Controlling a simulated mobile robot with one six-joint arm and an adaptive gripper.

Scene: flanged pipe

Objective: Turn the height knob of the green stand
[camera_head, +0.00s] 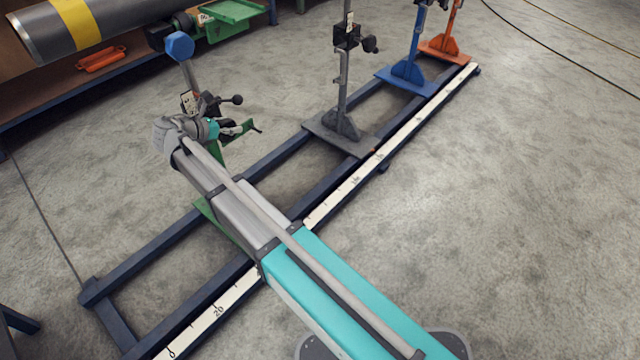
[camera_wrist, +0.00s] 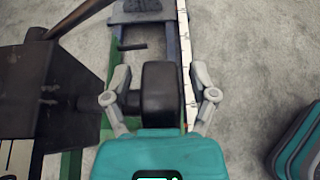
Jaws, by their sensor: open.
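The green stand is on the rail frame at the left, largely hidden behind my arm; part of its green base (camera_head: 218,222) and its upper post with a label (camera_head: 188,101) show. A black knob (camera_wrist: 161,90) fills the middle of the wrist view. My gripper (camera_wrist: 160,80) is open, with one finger on each side of this knob and a visible gap at both fingertips. In the head view my gripper (camera_head: 232,129) is at the stand's clamp, just below a black ball-ended handle (camera_head: 236,99). The knob's contact with the gripper cannot be made out there.
A grey pipe with a yellow band (camera_head: 85,22) lies above at the upper left. Grey (camera_head: 343,132), blue (camera_head: 408,72) and orange (camera_head: 446,48) stands line the rail frame (camera_head: 150,252) to the right. A white scale strip (camera_head: 345,190) runs along it. Open floor lies right.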

